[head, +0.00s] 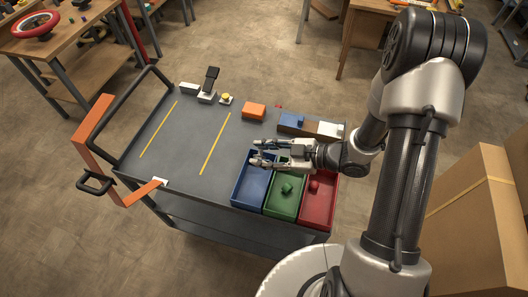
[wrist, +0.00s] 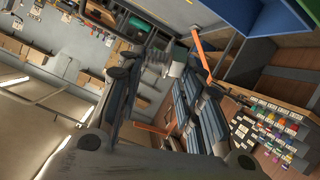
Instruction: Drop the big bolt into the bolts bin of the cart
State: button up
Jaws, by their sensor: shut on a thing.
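My gripper (head: 259,151) reaches left over the cart's bins in the head view. In the wrist view (wrist: 160,72) its fingers are shut on a pale grey, ridged piece, apparently the big bolt (wrist: 158,58). The bolt is hard to make out in the head view. Three open bins stand at the cart's front right: a blue bin (head: 237,186), a green bin (head: 283,210) and a red bin (head: 317,221). The gripper is above the back of the blue and green bins. No label shows which is the bolts bin.
The grey cart top (head: 185,150) has free room left of the bins. An orange block (head: 254,111), a black-and-white device (head: 209,86) and a brown tray (head: 298,126) sit along its back. A cardboard box (head: 480,220) stands at the right.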

jog(key=shift+f, duration=0.1)
jog(key=o, duration=1.2)
jog(key=v, duration=1.2)
jog(key=shift+f, duration=0.1)
